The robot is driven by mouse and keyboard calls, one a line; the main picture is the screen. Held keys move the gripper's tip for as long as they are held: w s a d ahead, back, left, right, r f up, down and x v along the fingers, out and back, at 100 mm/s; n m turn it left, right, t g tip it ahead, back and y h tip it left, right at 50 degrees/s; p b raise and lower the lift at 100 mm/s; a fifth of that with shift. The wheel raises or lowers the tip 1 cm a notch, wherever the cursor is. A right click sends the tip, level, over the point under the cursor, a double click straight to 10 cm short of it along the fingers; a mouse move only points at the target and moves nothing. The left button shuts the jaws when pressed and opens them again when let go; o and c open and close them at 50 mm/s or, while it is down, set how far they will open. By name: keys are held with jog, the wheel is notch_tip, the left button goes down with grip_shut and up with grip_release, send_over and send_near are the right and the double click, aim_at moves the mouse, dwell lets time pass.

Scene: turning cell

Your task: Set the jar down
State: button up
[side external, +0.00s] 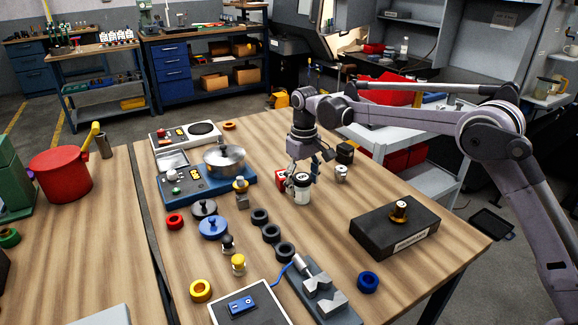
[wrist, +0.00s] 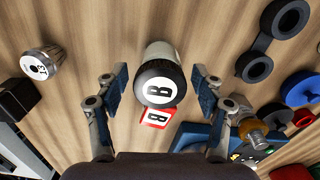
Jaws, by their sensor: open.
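The jar (side external: 301,194) is white with a black lid and stands upright on the wooden table in the side view. In the wrist view its black lid (wrist: 160,84) carries a white patch with a letter B. My gripper (side external: 303,170) is above and around the jar's upper part, pointing down. In the wrist view my gripper (wrist: 159,80) is open, with one blue-padded finger on each side of the jar and a visible gap on both sides. A red-edged block or card marked B (wrist: 157,117) is right beside the jar.
A small metal weight (side external: 341,173) and a dark block (side external: 345,152) stand right of the jar. Several black rings (side external: 271,233) lie to its front left. A pot (side external: 224,160) is on a blue stove behind left. A dark box (side external: 394,233) is at right, with bare wood before it.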

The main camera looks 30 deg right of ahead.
notch_tip(320, 180, up, 8)
jog(key=shift+r, duration=0.1)
jog(key=shift+s+d+r, duration=0.1)
jog(key=shift+r, duration=0.35)
jog(key=s+d+r+t, duration=0.2)
jog(key=s+d+r, duration=0.1)
jog(key=s, duration=0.4)
jog(key=s+d+r+t, duration=0.1)
jog(key=s+d+r, duration=0.15)
jog(key=s, duration=0.45)
jog(key=s+d+f+m+t, duration=0.1)
jog(key=s+f+t, duration=0.1)
jog(key=s, duration=0.7)
jog(key=shift+d, duration=0.25)
jog(key=shift+o, duration=0.6)
jog(key=s+d+f+t, duration=0.1)
jog(key=s+f+t, duration=0.1)
jog(key=s+f, duration=0.4)
jog(key=shift+s+d+f+m, duration=0.2)
jog(key=shift+s+m, duration=0.2)
jog(key=shift+s, duration=0.35)
